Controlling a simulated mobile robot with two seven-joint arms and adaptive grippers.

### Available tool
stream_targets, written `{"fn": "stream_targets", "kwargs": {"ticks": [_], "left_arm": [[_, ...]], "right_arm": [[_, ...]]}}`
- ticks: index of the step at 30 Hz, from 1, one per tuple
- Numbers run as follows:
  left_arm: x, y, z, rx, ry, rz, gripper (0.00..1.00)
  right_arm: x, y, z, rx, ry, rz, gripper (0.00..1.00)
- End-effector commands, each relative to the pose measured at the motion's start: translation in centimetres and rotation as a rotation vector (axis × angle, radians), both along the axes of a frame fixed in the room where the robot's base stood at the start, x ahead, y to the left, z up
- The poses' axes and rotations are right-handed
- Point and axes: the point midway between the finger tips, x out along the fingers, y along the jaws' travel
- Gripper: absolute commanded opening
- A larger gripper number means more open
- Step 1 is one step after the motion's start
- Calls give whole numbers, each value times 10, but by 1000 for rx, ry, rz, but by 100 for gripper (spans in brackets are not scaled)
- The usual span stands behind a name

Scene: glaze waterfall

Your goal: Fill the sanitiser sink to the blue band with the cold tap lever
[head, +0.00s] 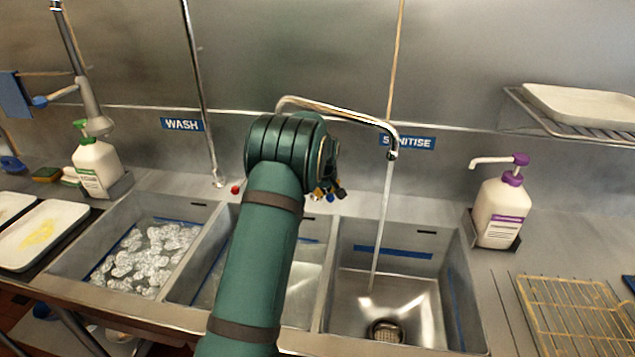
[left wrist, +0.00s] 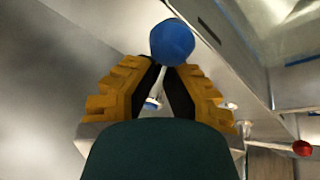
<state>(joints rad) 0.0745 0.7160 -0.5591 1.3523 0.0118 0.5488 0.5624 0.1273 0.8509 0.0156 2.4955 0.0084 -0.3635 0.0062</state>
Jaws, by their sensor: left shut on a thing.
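The sanitise sink (head: 345,270) is the right-hand basin, with a blue band (head: 393,253) on its back wall. A thin stream of water (head: 382,220) falls from the spout (head: 392,150) into it. The metal bottom and round drain (head: 385,331) show clearly, well below the band. My left gripper (head: 328,193) is mostly hidden behind my green arm at the back ledge. In the left wrist view its yellow fingers (left wrist: 165,78) are shut on the blue-knobbed cold tap lever (left wrist: 172,42). My right gripper is not in view.
A red knob (head: 236,189) sits left of my arm. The wash sink (head: 75,262) holds suds; my arm crosses the middle sink. A purple-topped pump bottle (head: 499,212) and a wire rack (head: 575,315) stand on the right. A shelf (head: 560,130) juts from the wall.

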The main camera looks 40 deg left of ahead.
Motion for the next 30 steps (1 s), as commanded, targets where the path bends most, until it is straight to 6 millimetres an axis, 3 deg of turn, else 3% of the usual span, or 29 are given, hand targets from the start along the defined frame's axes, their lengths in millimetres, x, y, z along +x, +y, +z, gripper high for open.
{"fn": "stream_targets", "kwargs": {"ticks": [3,15,30], "left_arm": [[9,-6,2,3,3,97,0],[29,-13,0,1,0,355,0],[35,-14,-1,-1,0,436,0]], "right_arm": [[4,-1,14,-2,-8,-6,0],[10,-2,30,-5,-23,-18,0],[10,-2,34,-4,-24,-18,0]]}}
